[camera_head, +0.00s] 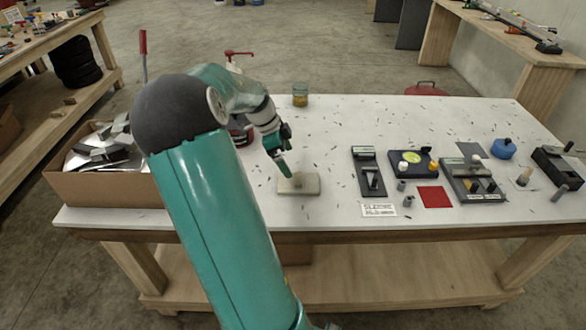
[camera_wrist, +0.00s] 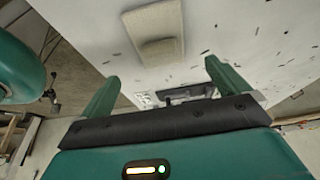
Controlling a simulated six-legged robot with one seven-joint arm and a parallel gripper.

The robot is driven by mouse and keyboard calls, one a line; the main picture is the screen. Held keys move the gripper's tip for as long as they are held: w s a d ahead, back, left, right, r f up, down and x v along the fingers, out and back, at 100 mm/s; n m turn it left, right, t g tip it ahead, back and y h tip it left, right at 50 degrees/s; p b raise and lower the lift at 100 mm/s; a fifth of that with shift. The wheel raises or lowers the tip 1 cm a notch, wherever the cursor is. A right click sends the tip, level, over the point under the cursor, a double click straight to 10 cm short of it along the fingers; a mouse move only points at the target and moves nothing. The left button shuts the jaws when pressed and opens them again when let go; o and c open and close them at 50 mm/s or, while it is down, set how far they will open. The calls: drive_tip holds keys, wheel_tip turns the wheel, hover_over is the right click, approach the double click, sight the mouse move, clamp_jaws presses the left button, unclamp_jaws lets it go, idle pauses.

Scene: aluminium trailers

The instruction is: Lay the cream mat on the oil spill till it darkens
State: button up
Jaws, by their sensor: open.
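The cream mat (camera_head: 310,187) lies flat on the white table top near its front edge, with a small raised grip on it. It also shows at the top of the wrist view (camera_wrist: 150,22), with its raised ridge below. My gripper (camera_head: 285,167) is just above and slightly left of the mat in the head view. In the wrist view my gripper (camera_wrist: 165,85) has its two green fingers spread wide, with nothing between them. I cannot make out an oil spill in either view.
A cardboard box (camera_head: 100,190) of metal scraps stands at the left. A jar of amber liquid (camera_head: 300,95) stands at the back edge. Black fixtures (camera_head: 368,172), a red square (camera_head: 434,197) and a blue pot (camera_head: 503,148) are at the right. Small shavings dot the table.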

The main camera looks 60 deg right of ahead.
drive_tip(key=shift+v, duration=1.4)
drive_tip(key=w+a+r+n+t, duration=0.25)
drive_tip(key=a+n, duration=0.25)
drive_tip(key=a, duration=0.3)
drive_tip(key=w+a+r+n+t+y, duration=0.1)
drive_tip(key=w+a+r+n, duration=0.2)
drive_tip(key=a, duration=0.5)
drive_tip(key=w+a+r+n+t, duration=0.2)
drive_tip(key=a+n, duration=0.4)
drive_tip(key=a, duration=0.2)
drive_tip(key=s+a+r+n+t, duration=0.1)
drive_tip(key=s+a+n, duration=0.1)
drive_tip(key=a+n, duration=0.3)
drive_tip(key=s+a+r+n+t, duration=0.1)
drive_tip(key=s+a+n, duration=0.2)
drive_tip(key=a+n, duration=0.3)
drive_tip(key=s+a+r+n+t+y, duration=0.1)
drive_tip(key=a+n, duration=0.4)
drive_tip(key=a, duration=0.7)
drive_tip(key=shift+s+r+n+t, duration=0.3)
drive_tip(key=shift+s+t, duration=0.25)
drive_tip(key=shift+s, duration=0.4)
drive_tip(key=shift+c, duration=0.4)
